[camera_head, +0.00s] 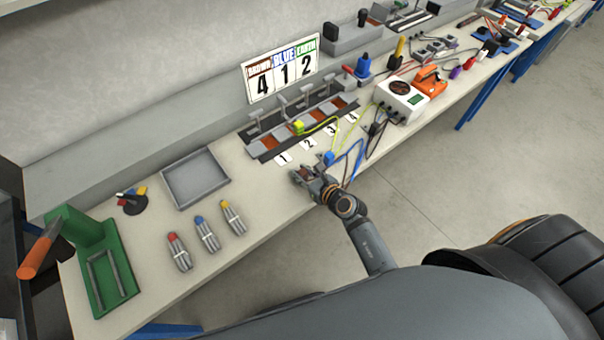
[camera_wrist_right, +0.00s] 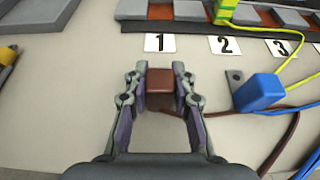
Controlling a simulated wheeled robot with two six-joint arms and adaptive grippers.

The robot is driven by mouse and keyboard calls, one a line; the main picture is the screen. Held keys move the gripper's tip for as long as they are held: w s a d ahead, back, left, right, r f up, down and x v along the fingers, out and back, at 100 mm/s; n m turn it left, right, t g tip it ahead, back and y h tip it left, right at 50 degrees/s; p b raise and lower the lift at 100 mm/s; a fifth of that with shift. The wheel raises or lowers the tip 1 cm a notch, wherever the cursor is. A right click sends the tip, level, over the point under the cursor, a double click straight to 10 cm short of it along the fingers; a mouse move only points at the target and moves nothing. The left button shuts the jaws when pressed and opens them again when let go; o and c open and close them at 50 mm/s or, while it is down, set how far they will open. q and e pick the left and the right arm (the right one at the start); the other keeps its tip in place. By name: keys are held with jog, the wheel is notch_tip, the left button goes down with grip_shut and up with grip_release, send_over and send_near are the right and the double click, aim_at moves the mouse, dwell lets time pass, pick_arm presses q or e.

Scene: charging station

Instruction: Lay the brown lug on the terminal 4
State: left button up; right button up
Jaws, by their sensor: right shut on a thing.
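My right gripper (camera_head: 303,176) is over the bench in front of the terminal row. In the right wrist view its fingers (camera_wrist_right: 162,85) are shut on the brown lug (camera_wrist_right: 160,88), just in front of label 1 (camera_wrist_right: 160,43). The terminal row (camera_head: 258,149) has several levers standing up. Terminal 4 (camera_head: 343,102) is at its far right end, behind label 4 (camera_head: 351,117). The yellow-green lug (camera_head: 298,126) is at terminal 2. The blue lug (camera_wrist_right: 262,92) lies on the bench to the right of my gripper. My left gripper is out of view.
A sign (camera_head: 281,69) shows brown 4, blue 1, earth 2. Blue, brown and yellow-green cables run right of my gripper towards a white meter box (camera_head: 400,98).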

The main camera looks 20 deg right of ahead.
notch_tip(320, 180, up, 3)
jog(key=shift+f+p, duration=0.2)
jog(key=shift+p, duration=0.25)
jog(key=w+r+p+v, duration=0.1)
jog(key=r+p+v, duration=0.2)
jog(key=v, duration=1.3)
jog(key=shift+r+p, duration=0.4)
jog(key=shift+r, duration=0.15)
